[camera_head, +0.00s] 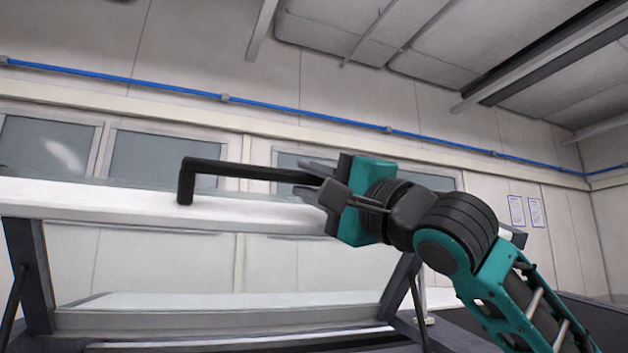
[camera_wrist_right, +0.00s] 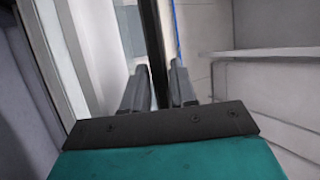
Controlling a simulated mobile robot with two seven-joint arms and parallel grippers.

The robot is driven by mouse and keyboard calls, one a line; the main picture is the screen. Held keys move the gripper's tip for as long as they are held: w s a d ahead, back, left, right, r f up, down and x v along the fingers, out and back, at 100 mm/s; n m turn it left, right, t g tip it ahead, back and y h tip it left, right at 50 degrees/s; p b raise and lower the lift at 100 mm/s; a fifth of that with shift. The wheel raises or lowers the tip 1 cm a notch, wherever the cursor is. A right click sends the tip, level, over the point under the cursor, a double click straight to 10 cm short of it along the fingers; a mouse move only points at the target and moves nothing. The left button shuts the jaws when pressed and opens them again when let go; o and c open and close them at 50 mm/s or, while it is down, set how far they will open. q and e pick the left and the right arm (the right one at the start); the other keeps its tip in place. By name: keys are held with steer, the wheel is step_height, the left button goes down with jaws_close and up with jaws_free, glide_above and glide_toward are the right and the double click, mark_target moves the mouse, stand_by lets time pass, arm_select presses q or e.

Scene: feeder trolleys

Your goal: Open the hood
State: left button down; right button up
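The hood (camera_head: 120,205) is a long pale panel with a white front edge, crossing the left half of the head view. A black bar handle (camera_head: 235,170) stands up from it on a post at its left end. My right gripper (camera_head: 304,178) is at the handle's right end, with one finger above the bar and one below. In the right wrist view the dark bar (camera_wrist_right: 154,45) runs between the two fingers (camera_wrist_right: 160,82). A narrow gap shows beside the bar, so the fingers look open around it. The handle's right end is hidden by the gripper. My left gripper is not in view.
Dark slanted supports (camera_head: 28,275) stand under the hood at left and right. A lower white surface (camera_head: 230,302) lies between them. Windows and a wall with a blue pipe (camera_head: 310,113) are behind. The space above the handle is clear.

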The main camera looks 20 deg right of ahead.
mark_target(321, 229)
jaws_close()
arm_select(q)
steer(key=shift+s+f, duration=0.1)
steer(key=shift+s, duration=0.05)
